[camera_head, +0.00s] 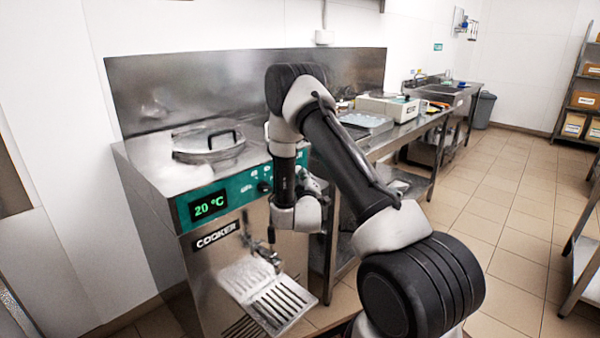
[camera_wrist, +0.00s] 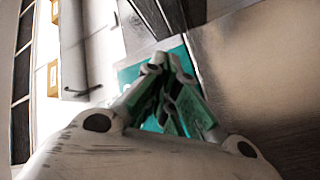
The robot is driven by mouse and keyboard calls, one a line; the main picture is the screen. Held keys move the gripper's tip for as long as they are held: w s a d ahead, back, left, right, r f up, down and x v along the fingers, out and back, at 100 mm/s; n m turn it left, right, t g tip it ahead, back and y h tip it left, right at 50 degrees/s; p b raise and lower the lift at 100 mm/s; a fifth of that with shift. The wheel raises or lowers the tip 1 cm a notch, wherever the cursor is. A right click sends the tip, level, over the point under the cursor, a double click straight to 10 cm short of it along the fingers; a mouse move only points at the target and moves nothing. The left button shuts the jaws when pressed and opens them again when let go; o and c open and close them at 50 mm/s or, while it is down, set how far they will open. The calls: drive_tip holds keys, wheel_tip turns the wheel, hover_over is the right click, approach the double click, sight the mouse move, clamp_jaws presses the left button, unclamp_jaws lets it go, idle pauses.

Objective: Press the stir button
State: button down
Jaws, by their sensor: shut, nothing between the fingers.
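The cooker (camera_head: 218,265) stands at the left with a teal control panel (camera_head: 228,190) along its upper front edge. The panel shows a green 20 °C display (camera_head: 209,206), a dark round knob (camera_head: 265,187) and small pale markings. I cannot tell which marking is the stir button. My arm covers the right part of the panel. My gripper is shut and empty in the wrist view (camera_wrist: 168,62), its fingertips in front of the teal panel (camera_wrist: 130,74). I cannot tell whether they touch it. In the head view the fingers are mostly hidden by my wrist.
A round lid with a dark handle (camera_head: 211,138) sits on the cooker top. A slotted drip tray (camera_head: 275,303) juts out below the panel. A steel counter (camera_head: 405,130) with trays and a white appliance runs behind to the right. Tiled floor at right is open.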

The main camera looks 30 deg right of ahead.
drive_tip(key=shift+w+a+r, duration=0.1)
drive_tip(key=shift+w+a, duration=0.05)
drive_tip(key=shift+w, duration=0.2)
drive_tip(key=shift+s, duration=0.35)
idle(0.3)
drive_tip(key=s+d, duration=0.2)
drive_tip(key=s, duration=0.3)
drive_tip(key=shift+s+d, duration=0.15)
drive_tip(key=shift+s, duration=0.2)
idle(0.3)
